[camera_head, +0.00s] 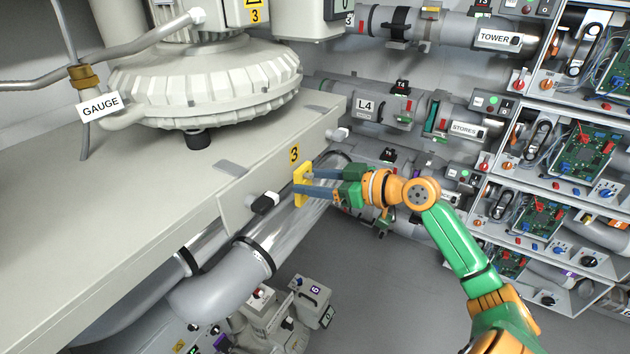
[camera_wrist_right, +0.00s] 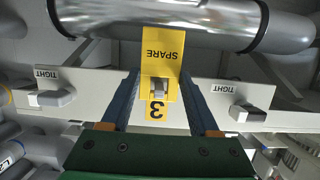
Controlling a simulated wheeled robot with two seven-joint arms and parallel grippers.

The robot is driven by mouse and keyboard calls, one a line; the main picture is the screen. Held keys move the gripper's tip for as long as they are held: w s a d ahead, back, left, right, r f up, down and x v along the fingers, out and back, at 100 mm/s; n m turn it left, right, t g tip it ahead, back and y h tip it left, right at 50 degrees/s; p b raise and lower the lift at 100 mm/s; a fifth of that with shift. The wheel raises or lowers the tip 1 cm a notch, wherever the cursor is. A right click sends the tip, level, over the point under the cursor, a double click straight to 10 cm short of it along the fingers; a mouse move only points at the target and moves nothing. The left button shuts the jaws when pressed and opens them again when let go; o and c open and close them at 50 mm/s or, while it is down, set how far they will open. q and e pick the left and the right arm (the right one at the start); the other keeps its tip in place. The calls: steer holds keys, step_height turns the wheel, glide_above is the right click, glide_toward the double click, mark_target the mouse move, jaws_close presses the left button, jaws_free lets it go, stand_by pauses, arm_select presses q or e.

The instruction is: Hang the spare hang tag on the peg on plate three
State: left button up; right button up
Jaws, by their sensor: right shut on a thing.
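The yellow spare hang tag (camera_wrist_right: 161,52) shows in the wrist view with its word upside down, and in the head view (camera_head: 300,188) at the front of plate three. My right gripper (camera_head: 302,188) is shut on the tag, with its blue fingers (camera_wrist_right: 158,84) at the tag's two sides. The pale plate three (camera_head: 238,200) carries a yellow label 3 (camera_head: 294,154). The grey peg (camera_wrist_right: 161,86) shows at the tag's label-side end, seemingly within its opening. I cannot tell how far it passes through. My left gripper is out of view.
Two handles marked TIGHT, a dark one (camera_head: 263,203) and a pale one (camera_head: 338,134), stick out from the plate on either side of the tag. A shiny pipe (camera_head: 285,232) runs just below. A large housing (camera_head: 205,92) stands behind. Open floor (camera_head: 385,285) lies in front.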

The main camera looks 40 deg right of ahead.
steer(key=o, duration=1.4)
